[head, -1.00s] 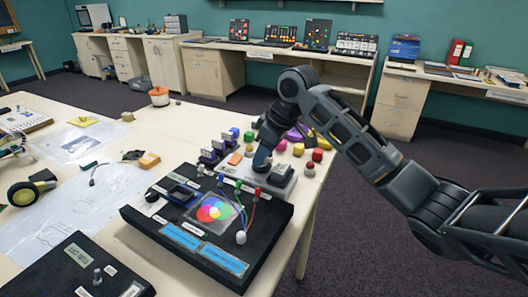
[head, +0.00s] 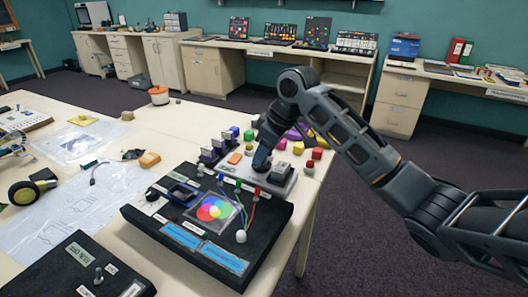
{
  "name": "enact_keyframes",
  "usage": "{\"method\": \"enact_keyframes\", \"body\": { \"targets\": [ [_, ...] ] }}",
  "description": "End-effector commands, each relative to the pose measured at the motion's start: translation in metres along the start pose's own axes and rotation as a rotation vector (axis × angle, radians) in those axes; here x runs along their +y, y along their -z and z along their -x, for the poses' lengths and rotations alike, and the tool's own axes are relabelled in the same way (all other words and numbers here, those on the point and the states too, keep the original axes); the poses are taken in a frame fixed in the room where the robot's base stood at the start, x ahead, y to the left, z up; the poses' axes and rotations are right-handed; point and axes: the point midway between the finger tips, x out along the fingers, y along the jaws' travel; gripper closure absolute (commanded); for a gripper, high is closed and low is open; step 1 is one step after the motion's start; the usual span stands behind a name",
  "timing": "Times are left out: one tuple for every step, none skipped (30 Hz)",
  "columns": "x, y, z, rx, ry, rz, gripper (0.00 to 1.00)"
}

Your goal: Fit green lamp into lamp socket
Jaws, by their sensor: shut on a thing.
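My gripper (head: 262,160) points down over a grey base board (head: 283,190) behind the black colour-wheel console. It is shut, with its tips low at the board. The thing between its fingers is too small and covered to make out; no separate green lamp can be told apart. The lamp socket cannot be made out either and may be hidden behind the gripper.
The black console (head: 215,225) with coloured plugs, wires and a white knob (head: 241,236) stands in front.

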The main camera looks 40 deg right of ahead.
Motion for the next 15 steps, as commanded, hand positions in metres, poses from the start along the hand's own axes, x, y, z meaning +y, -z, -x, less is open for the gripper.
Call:
{"method": "enact_keyframes", "body": {
  "targets": [
    [-0.0001, -0.0002, -0.0005, 0.0, 0.0, 0.0, 0.95],
    [-0.0001, -0.0003, -0.0009, 0.0, 0.0, 0.0, 0.95],
    [-0.0001, -0.0005, -0.0013, 0.0, 0.0, 0.0, 0.95],
    [-0.0001, -0.0006, -0.0017, 0.0, 0.0, 0.0, 0.95],
    [-0.0001, -0.0008, -0.0021, 0.0, 0.0, 0.0, 0.95],
    [-0.0001, -0.001, -0.0026, 0.0, 0.0, 0.0, 0.95],
    [-0.0001, -0.0011, -0.003, 0.0, 0.0, 0.0, 0.95],
    [-0.0001, -0.0013, -0.0034, 0.0, 0.0, 0.0, 0.95],
    [-0.0001, -0.0015, -0.0039, 0.0, 0.0, 0.0, 0.95],
    [-0.0002, -0.0017, -0.0043, 0.0, 0.0, 0.0, 0.95],
    [-0.0002, -0.0018, -0.0047, 0.0, 0.0, 0.0, 0.95],
    [-0.0002, -0.002, -0.0052, 0.0, 0.0, 0.0, 0.95],
    [-0.0002, -0.0022, -0.0056, 0.0, 0.0, 0.0, 0.95],
    [-0.0002, -0.0023, -0.006, 0.0, 0.0, -0.001, 0.95],
    [-0.0002, -0.0025, -0.0065, 0.0, 0.001, -0.001, 0.95]
  ]
}}
